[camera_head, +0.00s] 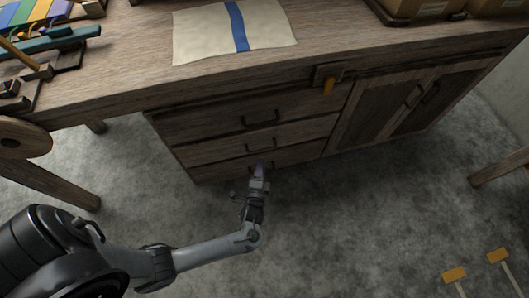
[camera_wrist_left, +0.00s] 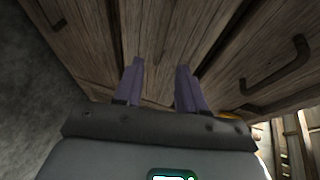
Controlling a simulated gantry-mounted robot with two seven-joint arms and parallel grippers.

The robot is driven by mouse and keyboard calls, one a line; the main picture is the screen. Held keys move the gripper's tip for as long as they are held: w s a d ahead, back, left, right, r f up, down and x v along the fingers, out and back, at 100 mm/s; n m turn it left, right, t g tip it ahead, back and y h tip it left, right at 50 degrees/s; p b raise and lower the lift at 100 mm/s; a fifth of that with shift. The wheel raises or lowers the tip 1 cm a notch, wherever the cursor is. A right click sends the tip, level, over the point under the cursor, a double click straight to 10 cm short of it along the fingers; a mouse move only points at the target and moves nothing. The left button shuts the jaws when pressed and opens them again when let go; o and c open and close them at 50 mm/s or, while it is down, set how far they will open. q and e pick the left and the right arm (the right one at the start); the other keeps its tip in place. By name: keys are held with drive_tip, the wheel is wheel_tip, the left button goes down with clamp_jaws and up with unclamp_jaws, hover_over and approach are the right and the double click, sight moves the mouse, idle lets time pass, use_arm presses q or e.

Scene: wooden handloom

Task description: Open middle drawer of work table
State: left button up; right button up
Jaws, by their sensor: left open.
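The wooden work table (camera_head: 400,55) has a stack of three drawers at its left, all looking shut. The middle drawer (camera_head: 212,149) has a dark bar handle (camera_head: 262,145), with the top drawer's handle (camera_head: 260,119) above it. My left gripper (camera_head: 260,166) is in front of the lower drawers, just below the middle handle in the picture, and partly hides the bottom drawer. In the left wrist view my left gripper (camera_wrist_left: 160,66) is open with nothing between its purple fingers, facing wooden drawer fronts. One dark handle (camera_wrist_left: 278,72) shows at the right, apart from the fingers. My right gripper is not in view.
A cloth with a blue stripe (camera_head: 238,26) lies on the tabletop. Loom parts (camera_head: 40,45) are at the upper left. The grey floor (camera_head: 350,220) in front is mostly clear.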

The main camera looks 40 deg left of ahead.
sight(264, 149)
use_arm(q)
drive_tip(key=shift+b+x, duration=2.5)
drive_tip(key=shift+x, duration=2.5)
drive_tip(key=shift+s+a, duration=0.1)
clamp_jaws()
